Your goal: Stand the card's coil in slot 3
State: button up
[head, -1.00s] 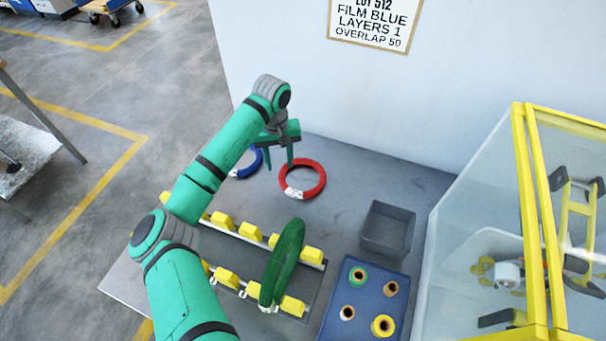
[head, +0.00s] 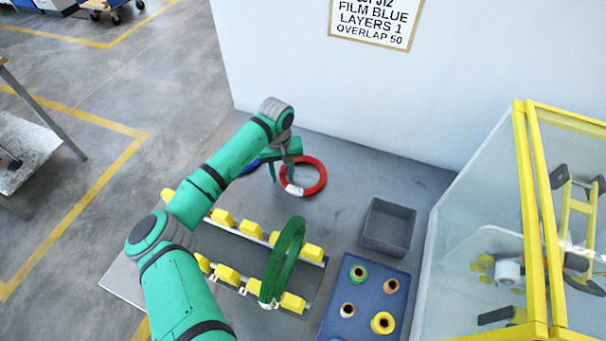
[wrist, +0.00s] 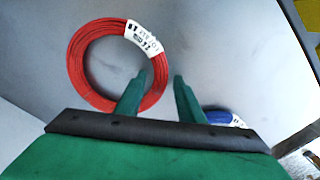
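A red coil (head: 322,175) with a white tag lies flat on the grey table, and it also shows in the wrist view (wrist: 76,62). My gripper (head: 281,181) is above the table at the red coil's left side. A blue coil (wrist: 219,116) lies to the right there, partly hidden by my gripper. A green coil (head: 293,250) stands upright in the rack with yellow blocks (head: 251,229). Slot numbers cannot be read.
A wall card (head: 372,20) reads film blue, layers 1, overlap 50; its top line is cut off. A grey bin (head: 372,239) and a blue tray (head: 366,300) with several film rolls stand right of the rack. A yellow-framed enclosure (head: 530,200) bounds the right side.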

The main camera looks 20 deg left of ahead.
grip_shut()
jog(key=shift+r, duration=0.15)
